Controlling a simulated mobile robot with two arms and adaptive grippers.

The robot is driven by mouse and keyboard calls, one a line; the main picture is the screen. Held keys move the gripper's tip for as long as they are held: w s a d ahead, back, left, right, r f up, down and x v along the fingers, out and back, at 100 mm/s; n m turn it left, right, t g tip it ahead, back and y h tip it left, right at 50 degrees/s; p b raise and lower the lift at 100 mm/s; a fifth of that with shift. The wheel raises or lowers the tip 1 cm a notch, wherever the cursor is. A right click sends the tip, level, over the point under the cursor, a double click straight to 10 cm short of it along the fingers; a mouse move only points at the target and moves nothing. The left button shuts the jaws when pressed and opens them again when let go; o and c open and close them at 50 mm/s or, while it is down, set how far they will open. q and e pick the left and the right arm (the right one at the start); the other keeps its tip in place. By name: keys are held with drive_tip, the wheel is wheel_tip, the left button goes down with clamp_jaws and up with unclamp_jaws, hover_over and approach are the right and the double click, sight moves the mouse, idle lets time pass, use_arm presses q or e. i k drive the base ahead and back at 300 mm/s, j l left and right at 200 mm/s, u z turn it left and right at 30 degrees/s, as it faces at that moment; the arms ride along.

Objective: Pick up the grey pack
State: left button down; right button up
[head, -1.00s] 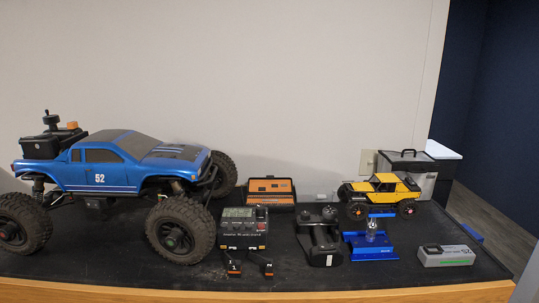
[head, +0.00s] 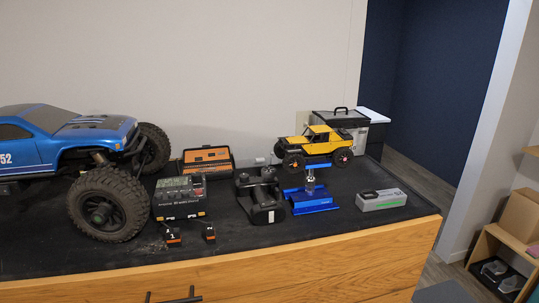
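Neither of my grippers shows in the head view.
Left of the pack are a blue stand (head: 311,204), a yellow crawler (head: 318,147), a black controller (head: 260,197), a charger (head: 179,198) and a large blue truck (head: 90,150). A lidded case (head: 342,125) stands behind. A shelf (head: 505,250) is at the lower right.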

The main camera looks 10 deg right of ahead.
sight(368, 200)
drive_tip(key=l+z, duration=0.4)
drive_tip(key=i+l+z, duration=0.15)
drive_tip(key=z, duration=0.2)
drive_tip(key=i+l+z, duration=0.15)
drive_tip(key=l+z, duration=0.25)
